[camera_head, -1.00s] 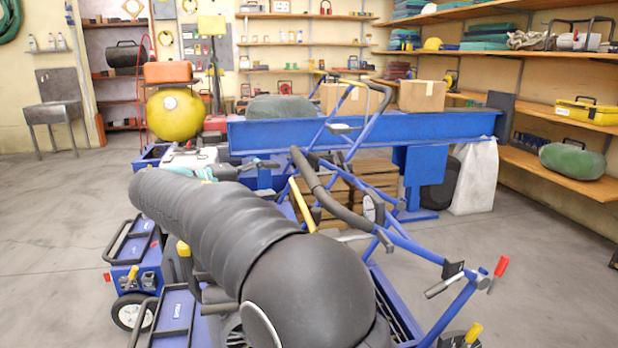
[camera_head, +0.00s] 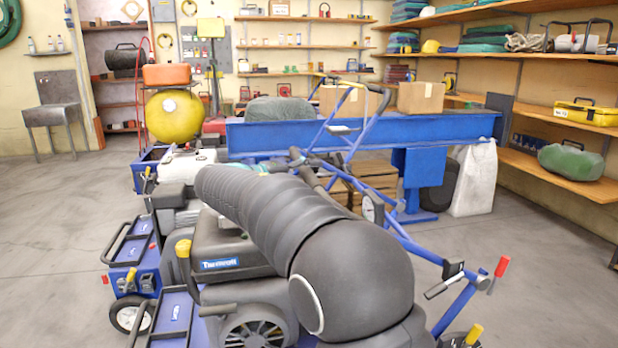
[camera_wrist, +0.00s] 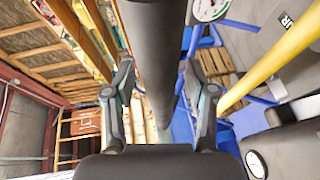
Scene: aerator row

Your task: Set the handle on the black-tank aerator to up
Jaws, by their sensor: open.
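The aerator nearest me has a black tank (camera_head: 228,245) with a blue label, low in the middle of the head view. A dark handle grip (camera_head: 310,178) with blue tubing shows beyond my arm, which covers much of it. In the wrist view a thick black bar (camera_wrist: 155,50) runs lengthwise between the fingers of my gripper (camera_wrist: 158,75). The gripper is open, one finger on each side of this bar; I cannot tell whether they touch it. A yellow bar (camera_wrist: 265,65) passes to the right of the fingers. My arm mostly hides the gripper in the head view.
Blue tubing with a red-tipped lever (camera_head: 501,266) stands at right. A round gauge (camera_head: 373,207) sits by the handle. A yellow tank (camera_head: 174,116) and a white tank (camera_head: 187,164) stand farther back. A blue beam (camera_head: 460,125) crosses behind. Floor at left is clear.

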